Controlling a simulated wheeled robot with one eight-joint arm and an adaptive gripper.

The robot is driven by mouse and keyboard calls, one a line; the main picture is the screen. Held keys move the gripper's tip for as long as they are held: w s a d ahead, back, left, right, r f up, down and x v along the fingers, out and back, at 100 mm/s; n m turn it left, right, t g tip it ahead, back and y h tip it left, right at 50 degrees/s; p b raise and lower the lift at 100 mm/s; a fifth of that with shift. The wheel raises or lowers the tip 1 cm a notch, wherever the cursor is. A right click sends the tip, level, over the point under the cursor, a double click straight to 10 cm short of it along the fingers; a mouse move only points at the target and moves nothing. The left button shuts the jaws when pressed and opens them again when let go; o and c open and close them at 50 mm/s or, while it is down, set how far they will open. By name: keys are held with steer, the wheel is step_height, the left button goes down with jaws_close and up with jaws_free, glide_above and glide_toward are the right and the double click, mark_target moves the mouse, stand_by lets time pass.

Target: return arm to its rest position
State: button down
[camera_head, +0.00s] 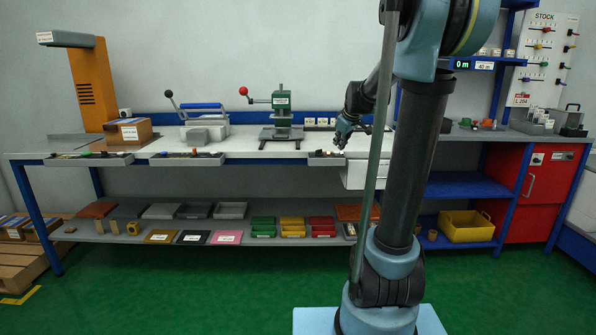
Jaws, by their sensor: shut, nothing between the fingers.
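My arm rises from its base at the front centre-right. It folds over at the top of the view, and its end hangs down behind the upright link. My gripper (343,136) points down above the right part of the bench top (282,146), over the white area by the small front tray. It is small in the picture and looks empty. The upright link and the thin rod beside it hide part of the bench to its right.
A green press (282,113) and a blue-handled device (203,118) stand on the bench left of the gripper. A white drawer unit (357,172) is below right. A yellow crate (466,226) sits right. The green floor (190,290) in front is clear.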

steer(key=s+f+m+g, duration=0.1)
steer(key=s+f, duration=0.5)
steer(key=s, duration=0.7)
steer(key=s+d+f+m+g+h, duration=0.1)
steer(key=s+f+m, duration=0.3)
steer(key=s, duration=1)
steer(key=s+f+m+g, duration=0.3)
steer(key=s+f, duration=0.6)
steer(key=s, duration=0.4)
steer(key=shift+s+d+h, duration=0.2)
steer(key=shift+d+h, duration=0.1)
steer(key=shift+d, duration=0.1)
steer(key=shift+w+f, duration=0.2)
steer(key=shift+w, duration=0.3)
